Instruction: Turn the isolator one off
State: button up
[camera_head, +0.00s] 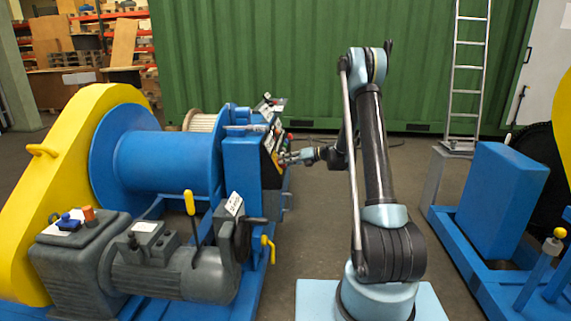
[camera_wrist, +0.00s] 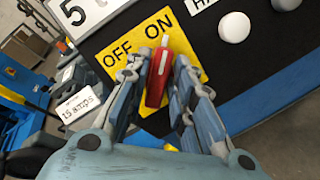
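The isolator is a red lever (camera_wrist: 158,78) with a pale tip on a yellow plate (camera_wrist: 122,57) marked OFF on the left and ON on the right. The lever's tip points up the plate, between the two words and close to the O of ON. My gripper (camera_wrist: 160,62) has one finger on each side of the lever, with the fingertips close against it. In the head view my gripper (camera_head: 296,158) reaches the control panel (camera_head: 276,150) on the blue machine's right side. The lever is too small to make out there.
A white knob (camera_wrist: 234,27) is right of the plate on the black panel, and a "15 amps" label (camera_wrist: 80,104) is at left. The blue winch drum (camera_head: 165,160) and grey motor (camera_head: 185,270) stand left of my arm. Floor is clear behind my arm.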

grip_shut()
jog(key=shift+d+n, duration=0.1)
jog(key=shift+n, duration=0.2)
jog(key=n+g, duration=0.1)
jog(key=n, duration=0.5)
jog(key=n+g, duration=0.2)
jog(key=n, duration=0.5)
jog(key=n+g, duration=0.1)
jog(key=n, duration=0.5)
jog(key=shift+n+g, duration=0.3)
jog(key=o, duration=0.6)
grip_release()
